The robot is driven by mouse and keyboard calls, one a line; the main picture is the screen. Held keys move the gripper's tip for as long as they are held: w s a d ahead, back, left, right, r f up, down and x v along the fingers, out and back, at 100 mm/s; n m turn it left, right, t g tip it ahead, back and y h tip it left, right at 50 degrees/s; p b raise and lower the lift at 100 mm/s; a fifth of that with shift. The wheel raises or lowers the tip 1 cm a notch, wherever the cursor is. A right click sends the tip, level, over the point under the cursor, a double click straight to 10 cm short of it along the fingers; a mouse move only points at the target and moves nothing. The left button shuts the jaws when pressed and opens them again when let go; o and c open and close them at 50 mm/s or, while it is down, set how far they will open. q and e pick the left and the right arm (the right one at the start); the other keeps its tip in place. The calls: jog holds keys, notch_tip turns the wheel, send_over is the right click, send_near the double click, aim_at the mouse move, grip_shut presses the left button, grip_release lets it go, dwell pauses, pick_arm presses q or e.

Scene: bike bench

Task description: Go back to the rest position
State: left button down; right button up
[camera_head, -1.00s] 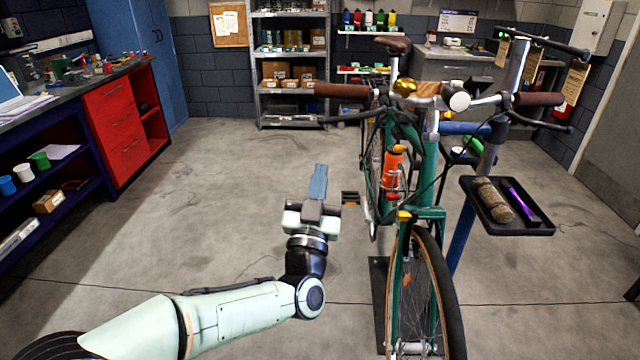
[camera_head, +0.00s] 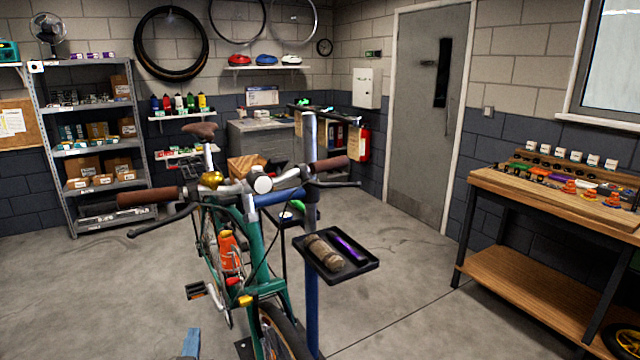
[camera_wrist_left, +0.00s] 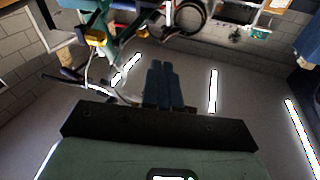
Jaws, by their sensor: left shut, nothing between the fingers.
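My left gripper (camera_head: 190,343) shows only as blue fingertips at the bottom edge of the head view, left of the bike's front wheel. In the left wrist view its blue fingers (camera_wrist_left: 163,84) are together with nothing between them. The green bike (camera_head: 255,245) stands upright in its stand, and part of it shows at the upper left of the wrist view. The gripper looks apart from the bike. My right gripper is in neither view.
A black tray (camera_head: 363,273) on the stand holds a brown roll (camera_head: 323,252) and a purple tool (camera_head: 347,248). A wooden workbench (camera_head: 555,205) stands at the right, grey shelves (camera_head: 65,203) at the left. The floor between bike and workbench is clear.

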pick_arm(q)
jog(key=s+d+f+g+h+p, duration=0.15)
jog(key=s+f+g, duration=0.25)
jog(key=f, duration=0.6)
jog(key=s+d+f+g+h+p, duration=0.1)
jog(key=s+d+f+g+p, duration=0.2)
jog(key=f, duration=0.7)
jog(key=s+d+f+g+h+p, duration=0.15)
jog(key=s+f+g, duration=0.25)
jog(key=f, duration=0.5)
jog(key=s+d+f+n+g+h+p, duration=0.1)
jog(key=s+d+f+g, duration=0.1)
jog(key=s, duration=0.6)
jog(key=s+d+f+n+g+h+p, duration=0.1)
jog(key=s+d+f+g+p, duration=0.1)
jog(key=s, duration=0.6)
jog(key=s+d+f+g+h+p, duration=0.1)
jog(key=s+d+f+g, duration=0.3)
jog(key=s, duration=0.5)
jog(key=shift+f+n+g+h, duration=0.25)
jog(key=shift+n+g+h, duration=0.05)
jog(key=shift+n+g, duration=0.1)
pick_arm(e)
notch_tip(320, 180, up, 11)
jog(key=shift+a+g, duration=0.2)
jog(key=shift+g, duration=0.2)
